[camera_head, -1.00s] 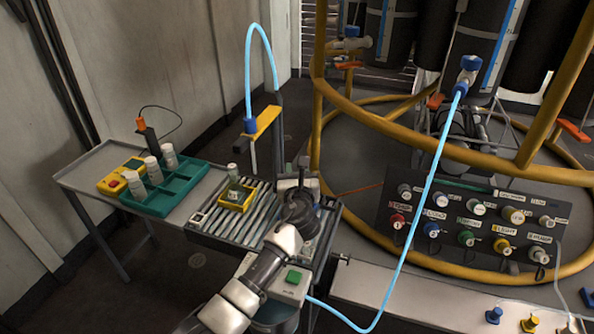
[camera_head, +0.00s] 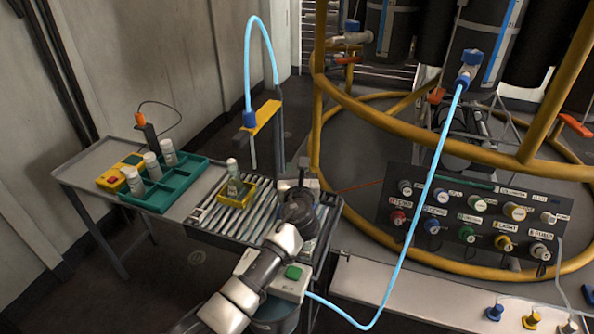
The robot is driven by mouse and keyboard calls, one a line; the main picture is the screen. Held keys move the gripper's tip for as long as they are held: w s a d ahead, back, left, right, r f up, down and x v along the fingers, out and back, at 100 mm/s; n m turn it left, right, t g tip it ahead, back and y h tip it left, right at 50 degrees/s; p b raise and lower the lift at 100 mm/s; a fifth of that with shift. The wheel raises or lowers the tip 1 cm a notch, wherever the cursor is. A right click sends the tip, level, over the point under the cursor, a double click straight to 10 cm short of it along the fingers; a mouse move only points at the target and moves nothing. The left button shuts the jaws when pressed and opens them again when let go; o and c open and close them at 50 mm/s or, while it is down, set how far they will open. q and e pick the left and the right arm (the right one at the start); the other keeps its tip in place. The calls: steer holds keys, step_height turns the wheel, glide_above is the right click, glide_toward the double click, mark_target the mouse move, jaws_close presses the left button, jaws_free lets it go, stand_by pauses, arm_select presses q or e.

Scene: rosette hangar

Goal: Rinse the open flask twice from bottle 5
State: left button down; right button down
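A small pale flask (camera_head: 234,184) with a light top stands upright in a yellow holder (camera_head: 246,203) on the slatted rack (camera_head: 215,222). A thin spout (camera_head: 253,155) hangs from a yellow bracket, above and right of the flask, apart from it. My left arm reaches up from the bottom; its gripper (camera_head: 299,185) is right of the flask and apart from it. Its fingers are too small and dark to read. Large dark bottles (camera_head: 393,45) hang in the yellow frame; I cannot read which is bottle 5. My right gripper is not in view.
A teal tray (camera_head: 185,188) with several white-capped flasks and a yellow box (camera_head: 115,176) stand on the left table. A blue hose (camera_head: 415,235) loops from a bottle valve (camera_head: 470,70) past the green-button box (camera_head: 293,272). A knob panel (camera_head: 470,215) stands right.

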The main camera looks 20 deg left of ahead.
arm_select(q)
steer(key=shift+f, duration=0.2)
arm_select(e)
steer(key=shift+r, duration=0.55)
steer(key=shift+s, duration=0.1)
arm_select(q)
steer(key=shift+f, duration=0.15)
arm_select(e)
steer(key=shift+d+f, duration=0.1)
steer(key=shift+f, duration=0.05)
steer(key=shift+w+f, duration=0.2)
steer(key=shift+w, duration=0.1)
arm_select(q)
steer(key=shift+f, duration=0.25)
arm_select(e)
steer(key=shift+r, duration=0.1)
